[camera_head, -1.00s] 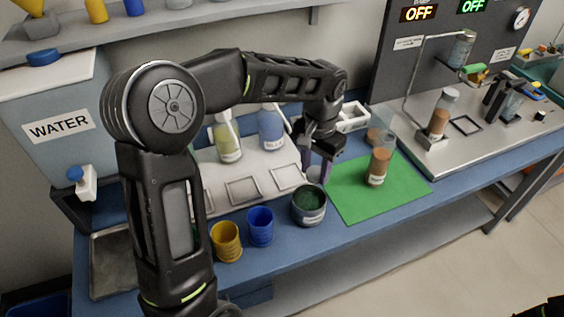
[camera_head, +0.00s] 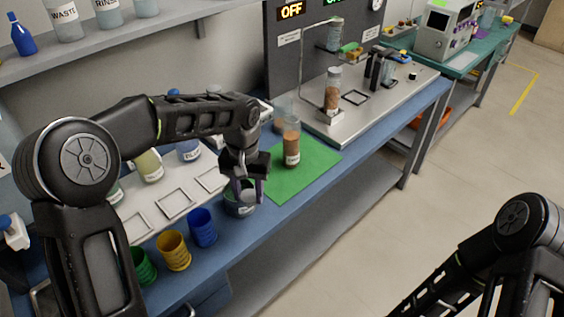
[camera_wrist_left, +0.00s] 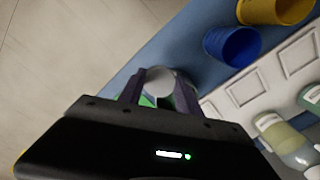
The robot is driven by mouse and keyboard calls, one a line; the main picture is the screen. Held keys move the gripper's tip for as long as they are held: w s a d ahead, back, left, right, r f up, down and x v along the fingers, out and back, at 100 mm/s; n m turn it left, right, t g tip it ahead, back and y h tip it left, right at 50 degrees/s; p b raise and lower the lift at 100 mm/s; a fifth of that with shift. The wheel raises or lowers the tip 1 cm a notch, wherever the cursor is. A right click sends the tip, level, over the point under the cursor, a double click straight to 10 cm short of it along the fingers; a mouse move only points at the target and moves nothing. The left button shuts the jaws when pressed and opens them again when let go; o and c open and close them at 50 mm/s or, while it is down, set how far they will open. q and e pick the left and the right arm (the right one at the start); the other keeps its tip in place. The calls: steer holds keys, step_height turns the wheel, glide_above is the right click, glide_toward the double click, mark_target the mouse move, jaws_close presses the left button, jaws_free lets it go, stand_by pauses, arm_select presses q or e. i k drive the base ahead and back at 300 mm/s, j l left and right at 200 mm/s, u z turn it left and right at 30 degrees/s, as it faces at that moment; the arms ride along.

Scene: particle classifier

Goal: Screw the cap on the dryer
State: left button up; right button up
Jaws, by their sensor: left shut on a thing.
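A clear bottle with brown granules (camera_head: 291,145) stands upright on the green mat (camera_head: 308,172), right of the gripper. Which thing is the dryer is not clear. My right gripper is out of view.
Blue (camera_head: 203,228) and yellow (camera_head: 173,250) cups stand left of the jar. A white tray (camera_head: 155,207) lies behind them. A metal plate (camera_head: 385,93) with a stand and another brown-filled tube (camera_head: 332,92) is at the back right. The mat's front right is clear.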

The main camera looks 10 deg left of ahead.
mark_target(291, 125)
steer(key=k+u, duration=0.1)
steer(key=k, duration=0.2)
steer(key=u, duration=1.5)
steer(key=k+l+u, duration=0.1)
steer(key=u, duration=0.2)
steer(key=k+l, duration=0.5)
steer(key=l, duration=0.1)
